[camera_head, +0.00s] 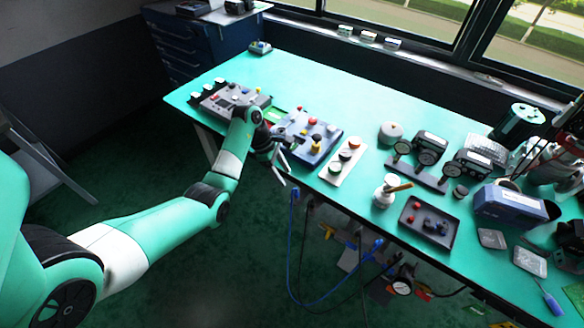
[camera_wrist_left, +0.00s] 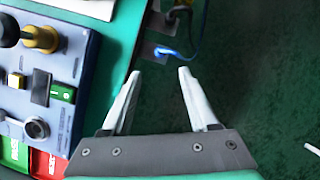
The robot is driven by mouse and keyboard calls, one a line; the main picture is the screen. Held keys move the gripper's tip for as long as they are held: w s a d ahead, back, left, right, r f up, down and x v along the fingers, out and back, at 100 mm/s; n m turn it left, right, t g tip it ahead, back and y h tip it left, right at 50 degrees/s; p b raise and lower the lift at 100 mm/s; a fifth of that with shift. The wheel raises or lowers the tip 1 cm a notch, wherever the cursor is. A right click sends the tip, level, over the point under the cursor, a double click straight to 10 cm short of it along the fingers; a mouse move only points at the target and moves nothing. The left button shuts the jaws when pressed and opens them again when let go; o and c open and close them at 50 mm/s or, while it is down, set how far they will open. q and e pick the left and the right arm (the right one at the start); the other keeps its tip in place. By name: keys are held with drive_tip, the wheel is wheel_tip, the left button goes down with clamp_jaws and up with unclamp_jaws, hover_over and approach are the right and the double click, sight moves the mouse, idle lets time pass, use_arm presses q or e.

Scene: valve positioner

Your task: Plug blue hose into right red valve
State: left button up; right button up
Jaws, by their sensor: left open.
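The blue hose (camera_head: 290,240) hangs in a loop below the table's front edge in the head view. One blue end (camera_head: 296,194) is at the edge and another blue end (camera_head: 377,245) is further right. In the left wrist view a piece of blue hose (camera_wrist_left: 190,55) shows beyond my fingertips. My left gripper (camera_head: 281,169) is open and empty at the table's front edge, apart from the hose. It also shows in the left wrist view (camera_wrist_left: 157,78). A blue-grey valve panel (camera_head: 325,140) with red and yellow knobs lies beside it. I cannot tell which part is the right red valve. My right gripper is not seen.
A grey control box (camera_head: 228,98) sits on the table's left part. A white plate with round buttons (camera_head: 343,160), a row of gauges (camera_head: 425,158) and a dark tray (camera_head: 428,225) stand to the right. The table's back middle is clear.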

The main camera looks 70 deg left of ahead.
sight(295, 192)
use_arm(q)
drive_tip(key=b+x, duration=0.5)
drive_tip(key=x, duration=0.7)
drive_tip(key=shift+r, duration=0.1)
clamp_jaws()
idle(1.5)
